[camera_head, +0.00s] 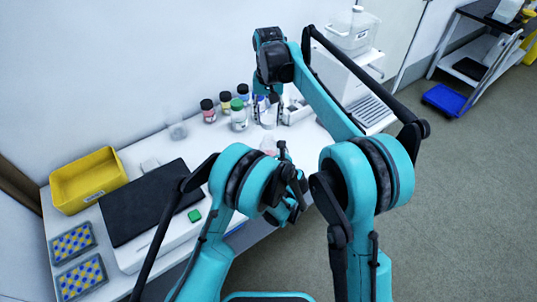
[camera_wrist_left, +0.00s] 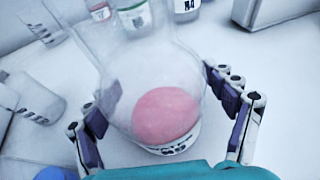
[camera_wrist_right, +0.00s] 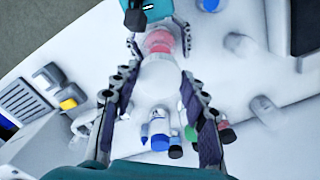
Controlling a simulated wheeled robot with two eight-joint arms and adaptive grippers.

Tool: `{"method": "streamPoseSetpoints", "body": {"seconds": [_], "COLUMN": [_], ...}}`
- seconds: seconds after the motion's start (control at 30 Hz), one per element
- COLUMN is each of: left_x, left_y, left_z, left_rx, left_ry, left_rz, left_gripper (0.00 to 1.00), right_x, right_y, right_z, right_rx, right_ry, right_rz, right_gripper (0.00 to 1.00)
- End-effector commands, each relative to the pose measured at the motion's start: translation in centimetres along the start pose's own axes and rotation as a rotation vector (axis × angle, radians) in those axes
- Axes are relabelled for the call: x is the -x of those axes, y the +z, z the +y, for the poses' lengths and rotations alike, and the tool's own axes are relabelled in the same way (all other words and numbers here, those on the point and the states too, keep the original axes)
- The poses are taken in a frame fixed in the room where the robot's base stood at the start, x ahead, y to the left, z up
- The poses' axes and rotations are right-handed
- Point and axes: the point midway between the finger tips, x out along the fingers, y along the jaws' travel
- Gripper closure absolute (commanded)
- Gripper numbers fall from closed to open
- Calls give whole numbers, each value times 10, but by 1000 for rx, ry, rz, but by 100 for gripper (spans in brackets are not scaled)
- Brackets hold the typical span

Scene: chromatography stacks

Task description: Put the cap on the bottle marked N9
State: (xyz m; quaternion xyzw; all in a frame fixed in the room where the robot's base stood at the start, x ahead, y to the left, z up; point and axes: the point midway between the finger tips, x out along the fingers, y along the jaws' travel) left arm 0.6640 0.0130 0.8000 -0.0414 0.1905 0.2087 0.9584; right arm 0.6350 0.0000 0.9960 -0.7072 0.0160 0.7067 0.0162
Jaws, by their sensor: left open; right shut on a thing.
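In the head view my right gripper (camera_head: 267,100) points down over the table. In the right wrist view its fingers (camera_wrist_right: 158,85) close around a clear, whitish vessel (camera_wrist_right: 160,78). A pink mass (camera_wrist_right: 158,42) shows beyond it, between my left gripper's fingers. In the left wrist view my left gripper (camera_wrist_left: 165,108) is open around clear glass and pink contents (camera_wrist_left: 165,115); a dark-printed label (camera_wrist_left: 175,147) is too blurred to read surely. I cannot tell where one glass ends. A blue round piece (camera_wrist_right: 210,4), possibly a cap, lies beside my left gripper. A green piece (camera_head: 194,215) lies near the black board.
A yellow bin (camera_head: 88,180), black board (camera_head: 150,200) and blue-yellow racks (camera_head: 82,278) fill the left; a white instrument (camera_head: 345,85) stands back right.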

Motion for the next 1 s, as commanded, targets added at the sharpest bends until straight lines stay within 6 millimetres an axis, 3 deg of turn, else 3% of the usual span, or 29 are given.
{"method": "streamPoseSetpoints", "body": {"seconds": [0.13, 0.43, 1.0], "left_x": [0, 0, 0], "left_y": [0, 0, 0], "left_z": [0, 0, 0], "left_rx": [0, 0, 0], "left_ry": [0, 1, 1], "left_rz": [0, 0, 0], "left_gripper": [19, 96, 100], "right_x": [0, 0, 0], "right_y": [0, 0, 0], "right_z": [0, 0, 0], "right_rx": [0, 0, 0], "right_ry": [0, 0, 0], "right_rz": [0, 0, 0], "right_gripper": [74, 74, 74]}}
